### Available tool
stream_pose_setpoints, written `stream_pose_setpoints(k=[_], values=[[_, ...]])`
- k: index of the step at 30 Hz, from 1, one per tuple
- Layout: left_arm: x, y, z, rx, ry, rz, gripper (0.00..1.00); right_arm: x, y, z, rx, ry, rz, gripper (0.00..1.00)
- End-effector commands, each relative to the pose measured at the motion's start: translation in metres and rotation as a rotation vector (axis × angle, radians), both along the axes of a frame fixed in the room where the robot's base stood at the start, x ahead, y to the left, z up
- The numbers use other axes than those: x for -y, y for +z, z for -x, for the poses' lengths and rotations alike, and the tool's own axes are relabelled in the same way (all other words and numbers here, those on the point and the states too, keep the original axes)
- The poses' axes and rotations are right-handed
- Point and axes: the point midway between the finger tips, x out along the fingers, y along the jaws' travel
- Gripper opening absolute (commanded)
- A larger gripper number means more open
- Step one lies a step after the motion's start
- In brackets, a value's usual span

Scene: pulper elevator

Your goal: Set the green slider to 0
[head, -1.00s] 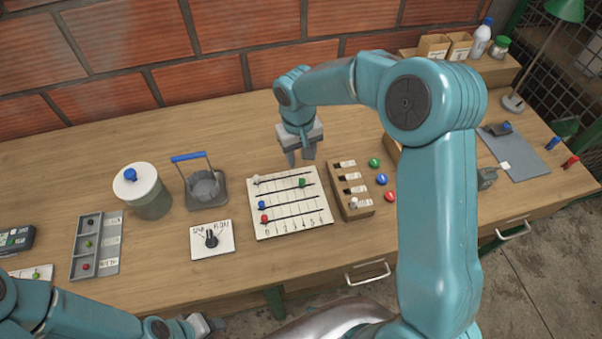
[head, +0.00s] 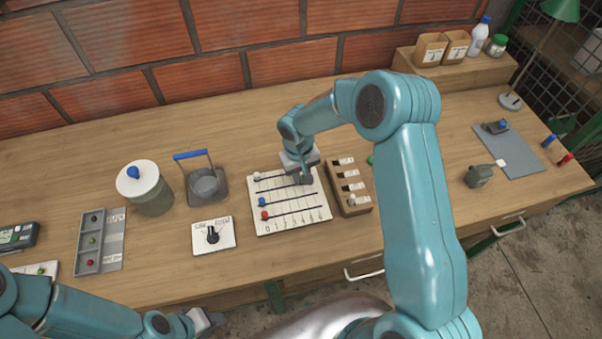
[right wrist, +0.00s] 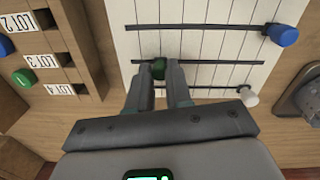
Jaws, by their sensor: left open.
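The slider board (head: 290,222) is a white panel with parallel dark slots and numbers starting at 0 along its front edge. The green slider (right wrist: 157,68) sits near the high-number end of its slot in the right wrist view; in the head view my right gripper hides it. The right gripper (right wrist: 160,78) is down over the board, its two fingers apart with the green knob between their tips; I cannot tell if they touch it. My left gripper (head: 208,322) is open and empty near the table's front edge.
Blue (head: 262,202), red (head: 264,216) and white (head: 257,177) sliders stand at the low-number end. A slotted lot box (head: 348,188) stands close to the board's right. A dial panel (head: 214,235) and a blue-handled container (head: 205,186) are left of it.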

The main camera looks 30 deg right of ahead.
Motion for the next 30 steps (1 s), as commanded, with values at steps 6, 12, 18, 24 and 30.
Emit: stream_pose_setpoints(k=[6, 12, 18, 24, 30], values=[[0.0, -0.002, 0.0, 0.0, 0.0, 0.0, 0.43, -0.002, 0.0, -0.001, 0.001, 0.001, 0.0, 0.0], [0.0, -0.029, 0.0, 0.0, 0.0, 0.0, 0.43, -0.039, -0.007, -0.011, 0.004, 0.006, 0.0, 0.0], [0.0, -0.049, 0.0, 0.0, 0.0, 0.0, 0.43, -0.092, -0.004, -0.025, 0.005, 0.006, 0.0, 0.0], [0.0, -0.055, 0.0, 0.0, 0.0, 0.0, 0.43, -0.118, 0.0, -0.032, 0.005, 0.002, 0.0, 0.0], [0.0, -0.054, 0.0, 0.0, 0.0, 0.0, 0.43, -0.121, 0.002, -0.032, 0.004, 0.0, -0.001, 0.0]])
